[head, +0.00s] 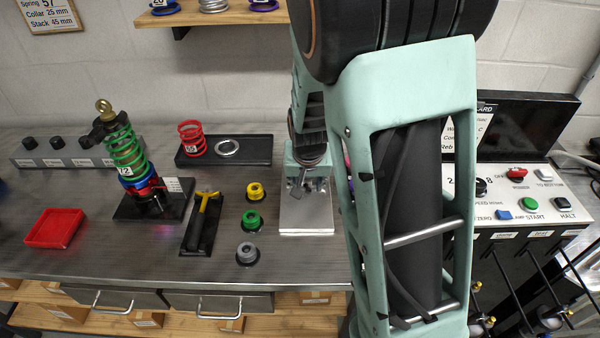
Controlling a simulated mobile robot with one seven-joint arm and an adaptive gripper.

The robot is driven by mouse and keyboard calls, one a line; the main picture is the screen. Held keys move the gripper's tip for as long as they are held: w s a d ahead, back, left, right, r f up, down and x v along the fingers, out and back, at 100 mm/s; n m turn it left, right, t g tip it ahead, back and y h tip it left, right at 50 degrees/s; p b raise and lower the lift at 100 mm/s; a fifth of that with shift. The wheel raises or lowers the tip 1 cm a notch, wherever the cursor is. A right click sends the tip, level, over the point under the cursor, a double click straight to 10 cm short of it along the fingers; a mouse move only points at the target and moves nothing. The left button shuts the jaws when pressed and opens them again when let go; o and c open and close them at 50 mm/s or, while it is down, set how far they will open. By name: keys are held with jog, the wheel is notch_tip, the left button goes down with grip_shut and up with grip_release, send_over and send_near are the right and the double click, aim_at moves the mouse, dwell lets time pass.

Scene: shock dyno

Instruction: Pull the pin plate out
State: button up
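A flat silver plate (306,222) lies near the front edge of the steel bench, right of the coloured knobs; I cannot tell for certain that it is the pin plate. My gripper (308,188) points down at the plate's back half. It overlaps the plate in the picture, and I cannot tell whether it touches it. The fingertips are small and partly merged with the parts behind them, so their opening is unclear. My arm hides the area right of the plate.
A shock absorber with a green spring (124,150) stands in a black base. Yellow, green and grey knobs (250,220) stand left of the plate.

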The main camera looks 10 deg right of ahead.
aim_at(306, 198)
jog(key=shift+x, duration=2.15)
grip_shut()
